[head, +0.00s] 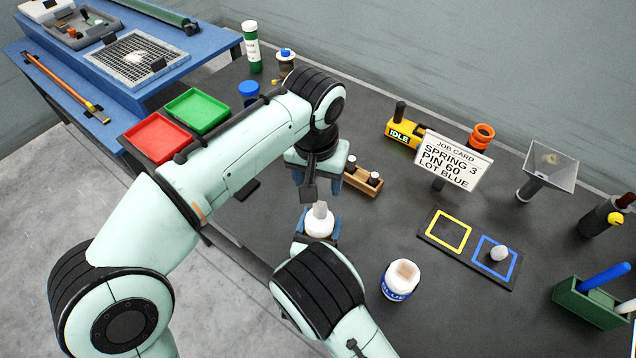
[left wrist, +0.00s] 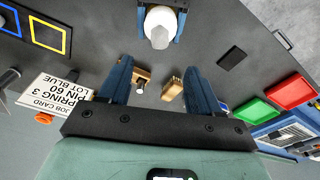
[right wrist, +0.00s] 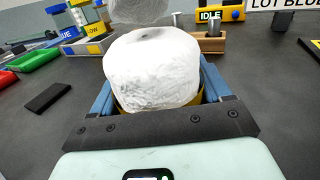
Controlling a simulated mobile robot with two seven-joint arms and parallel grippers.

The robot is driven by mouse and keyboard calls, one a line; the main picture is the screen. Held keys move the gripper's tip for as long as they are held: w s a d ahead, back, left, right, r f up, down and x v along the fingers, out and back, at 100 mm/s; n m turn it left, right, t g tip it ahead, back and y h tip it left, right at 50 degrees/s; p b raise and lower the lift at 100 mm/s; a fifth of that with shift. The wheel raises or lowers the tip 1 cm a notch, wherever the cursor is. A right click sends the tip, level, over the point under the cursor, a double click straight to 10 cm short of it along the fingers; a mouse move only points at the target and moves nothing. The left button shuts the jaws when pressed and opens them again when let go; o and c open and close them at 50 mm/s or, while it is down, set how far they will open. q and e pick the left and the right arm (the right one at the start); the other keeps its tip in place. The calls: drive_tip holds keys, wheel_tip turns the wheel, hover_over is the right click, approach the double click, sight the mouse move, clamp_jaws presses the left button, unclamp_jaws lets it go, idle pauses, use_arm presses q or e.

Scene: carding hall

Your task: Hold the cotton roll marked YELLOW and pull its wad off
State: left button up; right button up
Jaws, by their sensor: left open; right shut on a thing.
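My right gripper (right wrist: 155,110) is shut on a white cotton roll (right wrist: 152,68) with a yellow band low down. The roll stands upright in the jaws; in the head view it is the white roll (head: 319,226). A pale wad (head: 320,208) shows at its top; in the right wrist view the wad (right wrist: 138,10) is cut off by the top edge. I cannot tell whether it still touches the roll. My left gripper (left wrist: 158,68) is open and empty. In the head view it (head: 308,190) is just above the wad, with the fingers partly hidden.
A roll marked BLUE (head: 400,280) stands to the right, its top tan. A mat has an empty yellow square (head: 449,231) and a blue square holding a small wad (head: 498,254). A wooden peg block (head: 363,181), job card (head: 454,163) and funnel (head: 548,170) stand behind. Bare table lies between.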

sight(320, 204)
use_arm(q)
drive_tip(key=shift+n, duration=0.3)
drive_tip(key=f, duration=0.3)
drive_tip(key=w+f, duration=0.1)
drive_tip(key=f, duration=0.7)
drive_tip(key=shift+w+d+f, duration=0.15)
drive_tip(key=shift+w, duration=0.1)
clamp_jaws()
drive_tip(key=shift+r, duration=1.15)
